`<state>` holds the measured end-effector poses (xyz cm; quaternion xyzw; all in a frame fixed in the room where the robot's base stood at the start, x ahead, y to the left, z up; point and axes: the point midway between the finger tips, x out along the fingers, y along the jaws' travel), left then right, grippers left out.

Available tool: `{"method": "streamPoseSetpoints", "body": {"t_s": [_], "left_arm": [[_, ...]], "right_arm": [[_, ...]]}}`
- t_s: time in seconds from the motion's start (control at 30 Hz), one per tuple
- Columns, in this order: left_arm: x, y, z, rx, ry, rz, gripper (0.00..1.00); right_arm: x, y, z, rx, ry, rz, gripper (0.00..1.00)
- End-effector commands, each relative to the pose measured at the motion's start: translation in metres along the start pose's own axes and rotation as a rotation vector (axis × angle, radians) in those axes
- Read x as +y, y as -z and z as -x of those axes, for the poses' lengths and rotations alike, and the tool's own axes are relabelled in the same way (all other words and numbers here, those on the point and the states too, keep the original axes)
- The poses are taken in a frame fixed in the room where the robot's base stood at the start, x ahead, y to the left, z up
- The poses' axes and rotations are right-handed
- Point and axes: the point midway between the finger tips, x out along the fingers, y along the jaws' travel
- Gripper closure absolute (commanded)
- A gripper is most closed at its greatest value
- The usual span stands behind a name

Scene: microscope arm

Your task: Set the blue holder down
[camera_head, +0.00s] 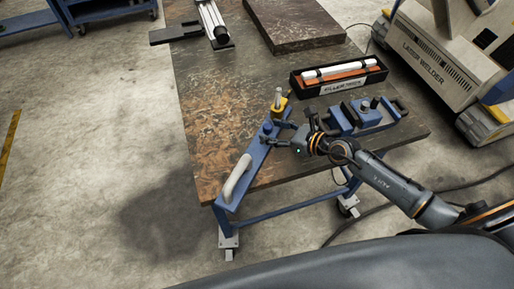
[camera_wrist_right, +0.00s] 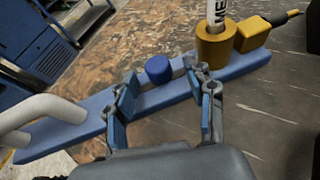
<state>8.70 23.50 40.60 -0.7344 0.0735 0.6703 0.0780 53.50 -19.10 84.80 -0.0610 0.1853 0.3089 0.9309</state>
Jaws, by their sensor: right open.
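The blue holder (camera_head: 254,160) is a long blue bar with a curved white handle (camera_head: 237,178) at its near end. It appears to lie on the table, its near end at the front left corner. Its far end bears a yellow collar with a pale upright rod (camera_head: 278,99). In the right wrist view the bar (camera_wrist_right: 90,129) runs slantwise, with a round blue knob (camera_wrist_right: 158,69) on it. My right gripper (camera_head: 272,137) is open at the bar, and its fingers (camera_wrist_right: 165,85) stand apart near the knob. Whether they touch the bar is unclear. My left gripper is out of view.
On the table (camera_head: 222,108), a black tray (camera_head: 339,78) holds a white tube, and a blue fixture (camera_head: 367,117) stands right of my gripper. A dark slab (camera_head: 292,25) and a rail device (camera_head: 213,22) are behind. The table's left middle is clear.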

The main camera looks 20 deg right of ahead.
Motion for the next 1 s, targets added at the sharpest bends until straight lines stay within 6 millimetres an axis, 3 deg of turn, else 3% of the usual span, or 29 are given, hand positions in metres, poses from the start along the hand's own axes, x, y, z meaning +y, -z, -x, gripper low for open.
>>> {"method": "streamPoseSetpoints", "body": {"t_s": [0.27, 0.57, 1.0], "left_arm": [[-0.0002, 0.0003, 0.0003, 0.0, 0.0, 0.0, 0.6], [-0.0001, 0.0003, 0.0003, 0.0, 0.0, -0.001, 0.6], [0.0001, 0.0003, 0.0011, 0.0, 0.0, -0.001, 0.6]], "right_arm": [[-0.0002, 0.0003, -0.0047, 0.001, 0.0, 0.001, 0.46], [-0.0001, 0.0003, -0.0044, 0.001, 0.0, 0.0, 1.0], [-0.0008, -0.0042, -0.0039, -0.006, 0.002, 0.0, 1.0]]}}
